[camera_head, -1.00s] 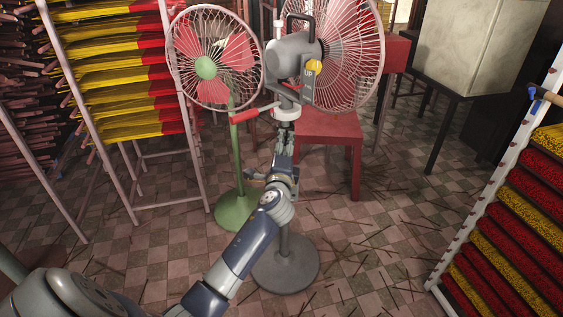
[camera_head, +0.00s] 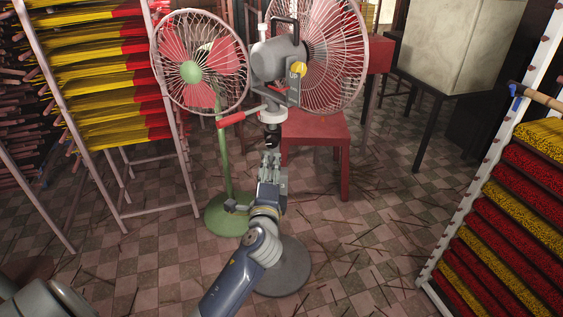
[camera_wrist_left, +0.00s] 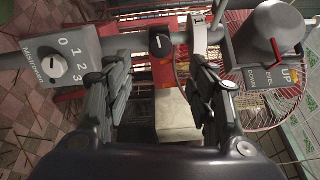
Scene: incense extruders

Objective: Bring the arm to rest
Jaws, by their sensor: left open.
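My left gripper (camera_head: 270,165) reaches out from the bottom of the head view, in front of the pole of a grey standing fan (camera_head: 275,62). In the left wrist view its two fingers (camera_wrist_left: 160,85) are apart with nothing between them. Beyond the fingers that view shows the fan's control box with a dial marked 0 to 3 (camera_wrist_left: 55,65) on the left and the motor housing (camera_wrist_left: 275,28) on the right. The gripper appears apart from the fan in the head view. My right gripper is not in view.
A green-based fan (camera_head: 190,70) stands to the left of the grey one. A red stool (camera_head: 318,130) is behind. Racks of incense stand at left (camera_head: 100,75) and right (camera_head: 500,220). A pale box (camera_head: 445,45) sits on a dark stand. Sticks litter the tiled floor.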

